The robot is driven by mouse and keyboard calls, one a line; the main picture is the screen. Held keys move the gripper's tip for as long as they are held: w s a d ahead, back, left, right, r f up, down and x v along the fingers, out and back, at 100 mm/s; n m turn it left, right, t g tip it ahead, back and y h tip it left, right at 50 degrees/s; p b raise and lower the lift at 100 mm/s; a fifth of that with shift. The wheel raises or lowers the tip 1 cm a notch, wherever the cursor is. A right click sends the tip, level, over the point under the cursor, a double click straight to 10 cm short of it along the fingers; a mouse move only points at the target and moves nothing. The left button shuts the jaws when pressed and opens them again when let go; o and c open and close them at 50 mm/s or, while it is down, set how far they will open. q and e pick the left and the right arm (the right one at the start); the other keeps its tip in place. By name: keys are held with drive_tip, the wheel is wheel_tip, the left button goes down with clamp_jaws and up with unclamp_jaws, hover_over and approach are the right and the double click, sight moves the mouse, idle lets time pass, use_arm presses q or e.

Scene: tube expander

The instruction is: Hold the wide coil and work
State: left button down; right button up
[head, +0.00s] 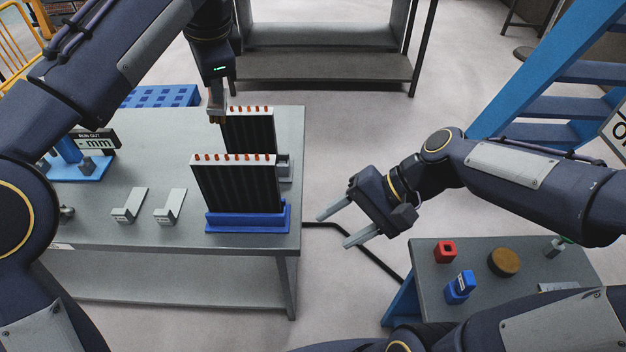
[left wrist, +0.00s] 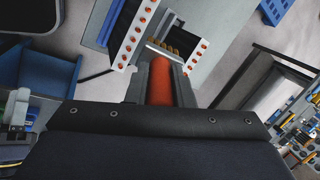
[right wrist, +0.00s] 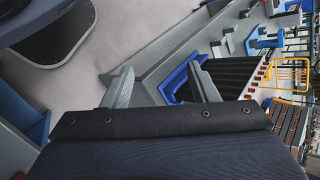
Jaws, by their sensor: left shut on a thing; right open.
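Two dark finned coils with copper tube ends along the top stand upright on the grey table. The front, wider-looking coil (head: 238,185) sits in a blue holder (head: 248,218); the rear coil (head: 250,130) stands behind it by a grey holder (head: 284,168). My left gripper (head: 217,112) is beside the rear coil's upper left corner. It is shut on a red-orange cylinder (left wrist: 160,82), with the rows of tube ends just beyond. Whether the cylinder touches a coil is unclear. My right gripper (head: 345,228) is open and empty, right of the front coil, clear of the table.
Two grey brackets (head: 130,206) (head: 170,206) and a blue gauge stand (head: 80,165) share the table, with a blue perforated block (head: 160,96) behind. Floor lies between the tables.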

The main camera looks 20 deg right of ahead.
drive_tip(key=w+a+f+m+y, duration=0.1)
drive_tip(key=w+f+m+y, duration=0.2)
drive_tip(key=w+m+y, duration=0.5)
drive_tip(key=m+t, duration=0.4)
drive_tip(key=m, duration=0.2)
approach(262, 183)
drive_tip(key=x, duration=0.3)
drive_tip(key=w+f+x, duration=0.1)
drive_tip(key=x, duration=0.6)
drive_tip(key=shift+w+f, duration=0.35)
drive_tip(key=shift+d, duration=0.1)
clamp_jaws()
idle(0.5)
idle(0.4)
idle(1.4)
